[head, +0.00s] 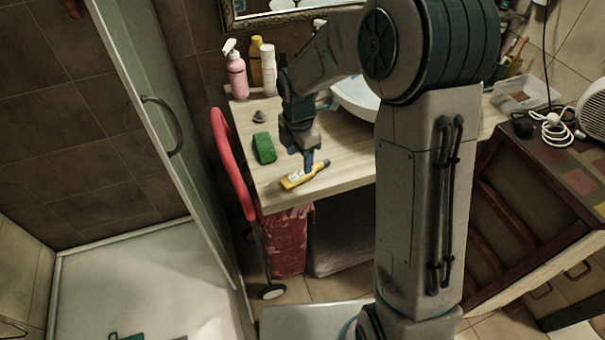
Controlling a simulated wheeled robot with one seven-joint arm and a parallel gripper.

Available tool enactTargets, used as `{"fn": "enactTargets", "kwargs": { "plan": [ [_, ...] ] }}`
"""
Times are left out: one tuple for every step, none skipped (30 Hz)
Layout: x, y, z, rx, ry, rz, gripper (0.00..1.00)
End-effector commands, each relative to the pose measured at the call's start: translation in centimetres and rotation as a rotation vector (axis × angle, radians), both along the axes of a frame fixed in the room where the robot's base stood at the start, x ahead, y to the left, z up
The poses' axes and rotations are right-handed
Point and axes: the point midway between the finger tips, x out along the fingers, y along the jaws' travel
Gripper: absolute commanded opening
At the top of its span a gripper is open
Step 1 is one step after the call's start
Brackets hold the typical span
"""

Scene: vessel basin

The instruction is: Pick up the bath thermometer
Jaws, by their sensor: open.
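The bath thermometer (297,180) looks like a yellow, flat, elongated piece with a darker end. It lies on the wooden counter (345,160) near the front edge. My gripper (308,166) points down right over it, its fingertips at or just above the thermometer. The jaws are open, though the gap between the fingers is hard to make out from here. I cannot tell whether the fingers touch the thermometer.
A green sponge (264,148) and a small dark grey object (259,117) lie left of my gripper. A pink pump bottle (236,74) and other bottles stand at the back. A white basin (352,98) is behind my arm. A glass shower door (165,150) stands at left.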

Motion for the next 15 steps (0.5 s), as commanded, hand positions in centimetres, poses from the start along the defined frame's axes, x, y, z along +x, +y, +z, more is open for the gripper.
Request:
{"fn": "enactTargets", "kwargs": {
  "plan": [
    [0.0,0.0,-0.2,0.0,0.001,0.0,0.58],
    [-0.1,0.0,-0.4,-0.001,0.002,0.0,0.58],
    [-0.2,0.0,-0.7,-0.001,0.002,0.0,0.58],
    [-0.2,0.1,-1.0,-0.001,0.003,0.001,0.58],
    [-0.3,0.1,-1.4,-0.002,0.005,0.001,0.58],
    [-0.5,0.2,-1.9,-0.001,0.004,0.001,0.58],
    [-0.6,0.2,-2.4,-0.002,0.006,0.002,0.58],
    [-0.7,0.2,-2.9,-0.002,0.005,0.002,0.58],
    [-0.8,0.3,-3.5,-0.002,0.006,0.002,0.58],
    [-0.7,0.3,-4.0,-0.001,0.003,0.001,0.58],
    [-0.7,0.3,-4.4,-0.002,0.003,0.001,0.58],
    [-0.7,0.3,-4.8,-0.001,0.003,0.001,0.58],
    [-0.7,0.2,-5.0,-0.001,0.002,0.001,0.58],
    [-0.7,0.2,-5.2,-0.001,0.002,0.0,0.58],
    [-0.7,0.2,-5.4,0.0,0.001,0.0,0.58]
  ]
}}
